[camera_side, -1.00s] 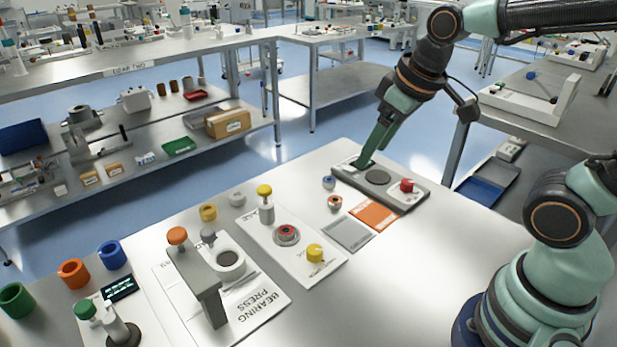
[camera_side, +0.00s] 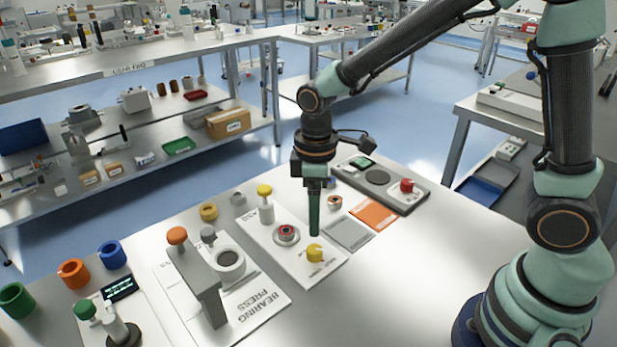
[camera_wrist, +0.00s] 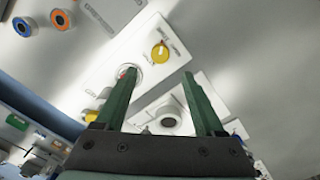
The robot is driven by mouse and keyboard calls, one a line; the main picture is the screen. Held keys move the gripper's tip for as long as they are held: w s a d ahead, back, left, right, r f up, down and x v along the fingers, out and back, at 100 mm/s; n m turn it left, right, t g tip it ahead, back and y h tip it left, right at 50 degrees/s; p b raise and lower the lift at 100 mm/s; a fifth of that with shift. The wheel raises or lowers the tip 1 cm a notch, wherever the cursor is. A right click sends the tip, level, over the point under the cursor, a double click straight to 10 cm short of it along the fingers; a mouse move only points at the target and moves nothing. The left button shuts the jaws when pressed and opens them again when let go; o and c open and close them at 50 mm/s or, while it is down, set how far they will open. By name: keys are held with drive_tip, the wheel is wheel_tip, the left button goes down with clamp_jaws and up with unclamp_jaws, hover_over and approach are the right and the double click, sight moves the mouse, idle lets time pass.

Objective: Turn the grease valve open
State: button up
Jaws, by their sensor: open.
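The yellow valve knob (camera_side: 315,252) sits at the near right end of a white panel (camera_side: 290,262) and carries a pointer mark. It also shows in the wrist view (camera_wrist: 160,51), beyond my fingertips and roughly in line with the gap between them. My gripper (camera_side: 314,234) points straight down just behind the knob in the side view; whether it touches the knob cannot be told there. In the wrist view my green fingers (camera_wrist: 158,75) are apart with nothing between the tips. One finger partly hides a red-centred round fitting (camera_wrist: 126,72).
The same panel has a red-centred metal fitting (camera_side: 287,234) and a yellow-topped post (camera_side: 265,190). The bearing press (camera_side: 200,280) stands to the left. Grey (camera_side: 349,233) and orange (camera_side: 374,215) pads and a grey control unit (camera_side: 400,193) lie to the right. The front-right table is bare.

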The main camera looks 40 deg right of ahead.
sight(315, 249)
wheel_tip(315, 249, down, 9)
drive_tip(key=shift+f, duration=0.15)
idle(0.4)
clamp_jaws()
